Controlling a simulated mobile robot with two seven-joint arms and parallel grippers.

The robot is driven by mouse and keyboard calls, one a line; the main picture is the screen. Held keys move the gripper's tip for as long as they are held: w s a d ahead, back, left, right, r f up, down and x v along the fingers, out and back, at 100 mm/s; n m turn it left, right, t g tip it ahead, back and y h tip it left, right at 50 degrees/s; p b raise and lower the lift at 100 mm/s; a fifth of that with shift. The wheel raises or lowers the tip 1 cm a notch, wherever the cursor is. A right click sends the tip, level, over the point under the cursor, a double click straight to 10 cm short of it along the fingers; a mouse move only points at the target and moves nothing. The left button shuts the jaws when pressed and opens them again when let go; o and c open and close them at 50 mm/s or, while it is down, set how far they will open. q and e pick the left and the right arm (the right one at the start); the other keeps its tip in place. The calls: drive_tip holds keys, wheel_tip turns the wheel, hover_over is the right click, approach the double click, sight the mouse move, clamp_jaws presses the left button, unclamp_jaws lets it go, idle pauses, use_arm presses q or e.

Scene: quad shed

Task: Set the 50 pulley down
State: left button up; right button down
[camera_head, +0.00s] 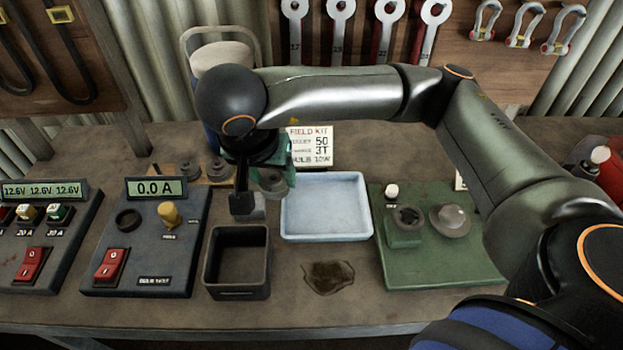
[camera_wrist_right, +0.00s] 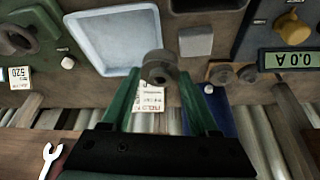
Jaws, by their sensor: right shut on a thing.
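In the head view the pulley (camera_head: 272,180) is partly covered by the gripper. No number on it can be read. A wooden holder (camera_head: 220,181) with similar grey pulleys (camera_head: 190,170) stands just left of the gripper. The pale blue tray (camera_head: 369,205) is empty. My left gripper is not in view.
An open dark box (camera_head: 237,293), a small grey block (camera_head: 252,212) and panels with red switches (camera_head: 110,265) are left. A green fixture (camera_head: 440,270) is right. A dark stain (camera_head: 328,277) marks clear bench.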

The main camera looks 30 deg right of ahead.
drive_tip(key=w+d+f, duration=0.1)
drive_tip(key=d+f, duration=0.1)
drive_tip(key=d+f+b, duration=0.1)
drive_tip(key=d+f, duration=0.1)
drive_tip(key=w+d+f, duration=0.1)
drive_tip(key=d+f, duration=0.1)
drive_tip(key=d, duration=0.1)
drive_tip(key=shift+w+d+f, duration=0.1)
drive_tip(key=shift+w+f, duration=0.05)
drive_tip(key=shift+w, duration=0.2)
drive_tip(key=shift+w+d+f, duration=0.15)
drive_tip(key=shift+d+f, duration=0.2)
drive_tip(key=shift+f, duration=0.1)
drive_tip(key=shift+d+f, duration=0.2)
drive_tip(key=shift+f, duration=1.55)
drive_tip(key=shift+w, duration=0.1)
drive_tip(key=shift+f, duration=0.2)
drive_tip(key=shift+c, duration=2.2)
unclamp_jaws()
